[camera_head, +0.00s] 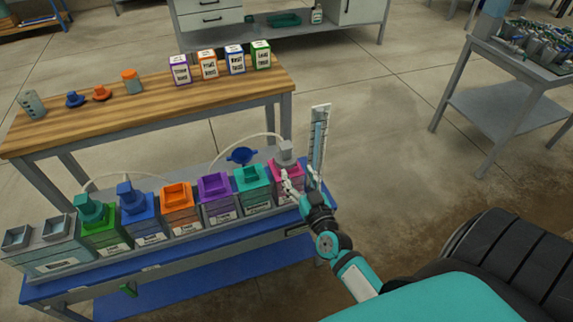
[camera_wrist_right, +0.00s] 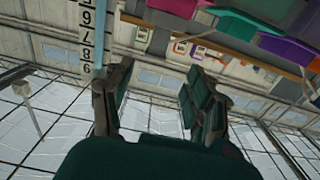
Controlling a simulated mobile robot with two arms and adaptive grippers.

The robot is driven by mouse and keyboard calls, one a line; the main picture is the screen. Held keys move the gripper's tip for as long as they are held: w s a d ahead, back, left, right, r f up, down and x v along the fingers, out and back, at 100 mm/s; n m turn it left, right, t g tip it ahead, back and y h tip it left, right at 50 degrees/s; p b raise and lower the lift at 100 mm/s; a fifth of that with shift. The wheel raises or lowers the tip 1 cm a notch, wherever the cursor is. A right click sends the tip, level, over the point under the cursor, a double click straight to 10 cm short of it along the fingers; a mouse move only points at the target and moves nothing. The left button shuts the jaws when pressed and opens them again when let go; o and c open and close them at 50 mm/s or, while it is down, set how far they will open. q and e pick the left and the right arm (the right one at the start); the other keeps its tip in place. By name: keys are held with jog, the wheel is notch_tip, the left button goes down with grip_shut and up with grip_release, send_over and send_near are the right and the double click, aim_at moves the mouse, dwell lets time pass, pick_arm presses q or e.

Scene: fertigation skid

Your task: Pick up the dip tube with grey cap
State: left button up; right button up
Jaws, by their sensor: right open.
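The grey cap of the dip tube (camera_head: 284,151) sits on top of the pink tank (camera_head: 285,171) at the right end of the row. A pale hose (camera_head: 245,139) runs from it to the left. The tube below the cap is hidden. My right gripper (camera_head: 300,181) is open in front of the pink tank, slightly below and right of the cap. In the right wrist view its two fingers stand apart with nothing between them (camera_wrist_right: 158,75). I cannot make out the grey cap there. My left gripper is not in view.
A clear gauge column with a scale (camera_head: 319,145) stands close right of my gripper; its scale shows in the wrist view (camera_wrist_right: 92,35). Several coloured tanks (camera_head: 215,195) line the blue skid (camera_head: 170,250). A blue funnel (camera_head: 242,155) is behind them. A wooden bench (camera_head: 130,105) holds boxes.

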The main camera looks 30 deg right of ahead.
aim_at(287, 152)
jog(key=x, duration=0.5)
jog(key=shift+w+a, duration=0.1)
jog(key=shift+w, duration=0.75)
jog(key=shift+w+d, duration=0.25)
jog(key=shift+d, duration=0.05)
jog(key=x, duration=0.3)
jog(key=b+x, duration=0.1)
jog(key=shift+w+d+f, duration=0.1)
jog(key=shift+w+d, duration=0.2)
jog(key=shift+d, duration=0.05)
jog(key=shift+c, duration=0.5)
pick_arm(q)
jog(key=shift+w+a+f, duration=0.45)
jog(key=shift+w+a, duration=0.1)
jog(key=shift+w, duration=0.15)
pick_arm(e)
grip_shut()
